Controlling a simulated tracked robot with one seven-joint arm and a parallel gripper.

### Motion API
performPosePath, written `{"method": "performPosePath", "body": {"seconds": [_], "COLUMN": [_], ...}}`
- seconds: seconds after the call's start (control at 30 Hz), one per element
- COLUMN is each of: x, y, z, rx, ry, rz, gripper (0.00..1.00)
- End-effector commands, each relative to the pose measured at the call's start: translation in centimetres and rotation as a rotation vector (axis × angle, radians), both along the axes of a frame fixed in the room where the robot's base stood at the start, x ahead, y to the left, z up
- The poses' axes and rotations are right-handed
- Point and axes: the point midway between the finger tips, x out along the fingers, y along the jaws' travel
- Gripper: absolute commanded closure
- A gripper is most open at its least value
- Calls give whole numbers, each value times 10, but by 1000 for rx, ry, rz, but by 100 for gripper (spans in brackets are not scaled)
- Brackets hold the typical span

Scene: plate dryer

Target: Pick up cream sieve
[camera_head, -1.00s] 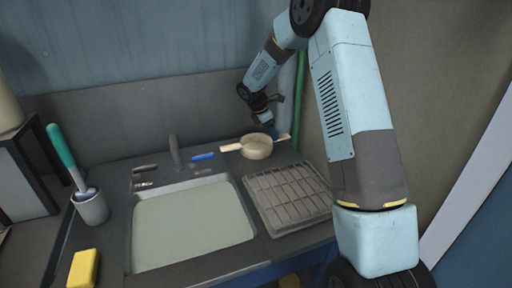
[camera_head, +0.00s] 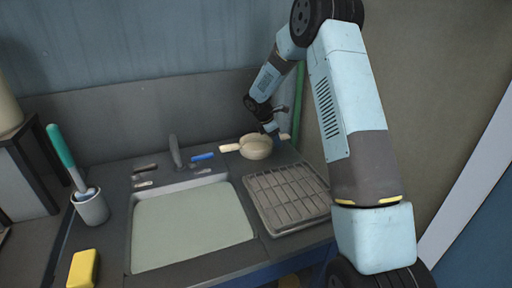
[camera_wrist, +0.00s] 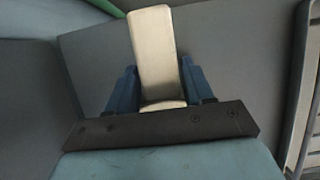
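The cream sieve (camera_head: 257,148) sits on the counter behind the drying rack, with its long handle pointing left and a short tab at its right. My gripper (camera_head: 273,131) is low at the right side of the sieve, by the tab. In the wrist view a cream part of the sieve (camera_wrist: 154,45) lies between the two blue fingers of my gripper (camera_wrist: 159,72). The fingers stand apart on either side of it; I cannot tell whether they touch it. The sieve's bowl is not clearly visible in the wrist view.
A drying rack (camera_head: 287,197) stands in front of the sieve, with the sink (camera_head: 190,225) to its left. A blue-handled item (camera_head: 203,156) lies left of the sieve. A cup with a green-handled brush (camera_head: 92,208) and a yellow sponge (camera_head: 83,268) are far left. A green pole (camera_head: 299,105) is close behind my gripper.

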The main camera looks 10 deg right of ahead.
Motion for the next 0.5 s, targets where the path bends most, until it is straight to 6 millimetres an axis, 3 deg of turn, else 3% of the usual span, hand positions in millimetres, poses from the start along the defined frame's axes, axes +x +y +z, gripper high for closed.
{"method": "performPosePath", "body": {"seconds": [0.5], "x": [0], "y": [0], "z": [0], "rx": [0], "ry": [-1], "rz": [0], "gripper": [97]}}
